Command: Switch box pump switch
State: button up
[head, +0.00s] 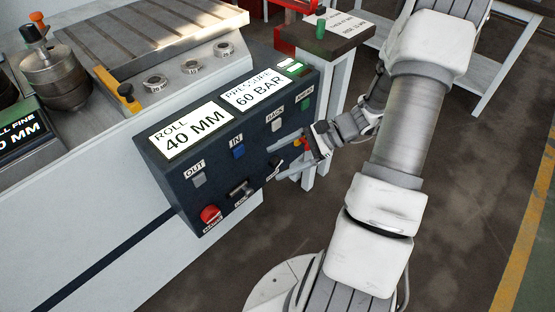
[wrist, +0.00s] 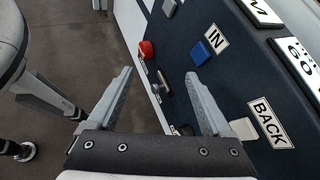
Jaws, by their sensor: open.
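The dark switch box (head: 222,170) stands on the front of the bender. Its lower row holds a red mushroom button (head: 210,214), a dark switch with a metallic part (head: 241,189) and another dark switch (head: 274,166). The labels under these are too small to read, so I cannot tell which is the pump switch. My gripper (head: 271,164) is open and empty at the box's right side, its fingers pointing at the face near the rightmost lower switch. In the wrist view, the metallic switch (wrist: 163,83) shows between the fingers; the right finger (wrist: 207,105) partly hides the area beside it.
Above the row are a grey OUT button (head: 199,180), a blue IN button (head: 238,151) and a white BACK button (head: 276,125). Two displays read ROLL 40 MM (head: 192,130) and PRESSURE 60 BAR (head: 257,91). A small table (head: 338,42) stands behind the box.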

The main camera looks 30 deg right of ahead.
jog(key=s+d+f+m+t, duration=0.2)
jog(key=d+f+m+t, duration=0.5)
jog(key=f+m, duration=0.2)
jog(key=m+t+h, duration=0.5)
jog(key=m+t, duration=0.1)
jog(key=m, duration=0.3)
send_near(279, 164)
jog(key=b+x, duration=0.2)
jog(key=x, duration=0.7)
jog(key=shift+w+a+f, duration=0.1)
jog(key=shift+w, duration=0.15)
grip_shut()
